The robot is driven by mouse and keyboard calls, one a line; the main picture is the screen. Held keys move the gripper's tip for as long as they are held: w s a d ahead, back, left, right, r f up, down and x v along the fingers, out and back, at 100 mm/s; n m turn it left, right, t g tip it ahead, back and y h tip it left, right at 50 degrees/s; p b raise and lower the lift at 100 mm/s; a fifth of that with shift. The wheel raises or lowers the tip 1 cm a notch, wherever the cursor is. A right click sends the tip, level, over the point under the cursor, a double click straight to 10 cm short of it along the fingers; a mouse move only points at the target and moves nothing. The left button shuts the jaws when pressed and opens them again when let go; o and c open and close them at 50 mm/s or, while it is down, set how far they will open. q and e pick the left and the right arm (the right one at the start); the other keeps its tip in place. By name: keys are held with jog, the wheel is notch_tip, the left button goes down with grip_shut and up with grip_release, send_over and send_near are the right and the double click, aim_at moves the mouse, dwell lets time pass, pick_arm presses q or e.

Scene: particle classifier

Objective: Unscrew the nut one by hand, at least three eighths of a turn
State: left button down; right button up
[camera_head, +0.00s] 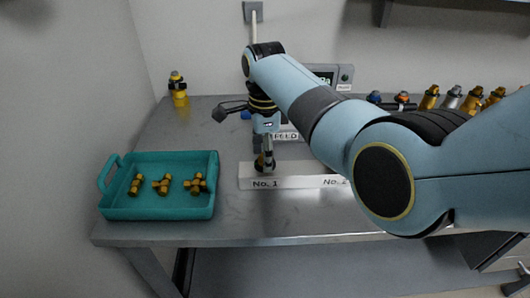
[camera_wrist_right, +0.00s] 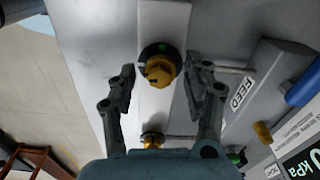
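A brass nut (camera_wrist_right: 160,70) with a black collar and a green mark sits on the pale block (camera_head: 288,181) labelled No. 1 and No. 2. My right gripper (camera_head: 264,163) points down over the No. 1 end of this block. In the right wrist view my right gripper (camera_wrist_right: 160,82) is open, with one finger on each side of the nut and a visible gap on both sides. In the head view the gripper and arm largely hide the nut. My left gripper is not in view.
A teal tray (camera_head: 157,209) with several brass fittings stands at the left. A second brass fitting (camera_wrist_right: 153,139) is on the block. A FEED label (camera_wrist_right: 243,93) and a kPa display (camera_wrist_right: 297,150) are close by. Several fittings (camera_head: 452,98) line the back right.

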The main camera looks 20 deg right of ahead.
grip_shut()
